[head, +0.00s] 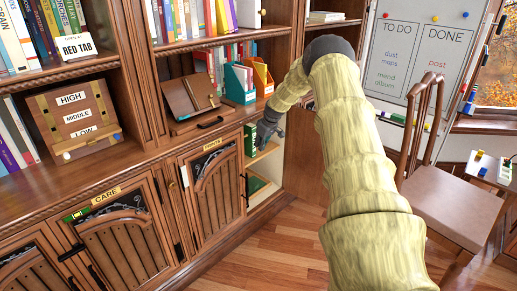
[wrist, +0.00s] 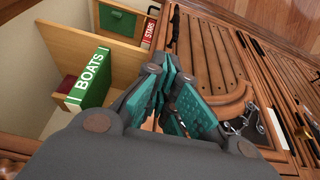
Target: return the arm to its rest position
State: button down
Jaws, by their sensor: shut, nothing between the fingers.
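My gripper (head: 268,129) is at the end of my outstretched arm, in front of the lower bookcase. In the wrist view my gripper (wrist: 175,115) has its teal-padded fingers together with nothing between them. Beside it is an open cupboard compartment with a green book marked BOATS (wrist: 88,78). The green book also shows in the head view (head: 250,139), partly hidden by my gripper. I cannot tell whether the fingers touch anything.
A wooden box marked HIGH, MIDDLE, LOW (head: 77,115) sits on the counter. A chair (head: 450,205) and whiteboard (head: 420,55) stand right of my arm. Floor (head: 275,245) is clear between the cupboards and my arm.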

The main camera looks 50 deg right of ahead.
jog(key=shift+s+r, duration=0.1)
jog(key=shift+r, duration=0.15)
jog(key=shift+a, duration=0.1)
jog(key=s+a+f+g+p, duration=0.1)
jog(key=a+f, duration=0.5)
jog(key=a, duration=0.3)
jog(key=s+a+f+p, duration=0.1)
jog(key=a+f, duration=0.4)
jog(key=a, duration=0.5)
jog(key=s+a+f+g+p, duration=0.1)
jog(key=s+a+f, duration=0.35)
jog(key=a, duration=0.25)
jog(key=s+a+f+p, duration=0.1)
jog(key=s+a+f, duration=0.35)
jog(key=a, duration=0.35)
jog(key=s+a+f+g+p, duration=0.1)
jog(key=s+a, duration=0.6)
jog(key=s, duration=0.3)
jog(key=s+a+f+p, duration=0.1)
jog(key=s+a+f, duration=0.1)
jog(key=s+a, duration=0.65)
jog(key=s+a+r+p, duration=0.1)
jog(key=s+a, duration=0.3)
jog(key=s, duration=0.5)
jog(key=s+a+r+g+p, duration=0.1)
jog(key=s+a+r, duration=0.2)
jog(key=s, duration=0.7)
jog(key=shift+s+a+r+m, duration=0.3)
jog(key=shift+a+r, duration=0.1)
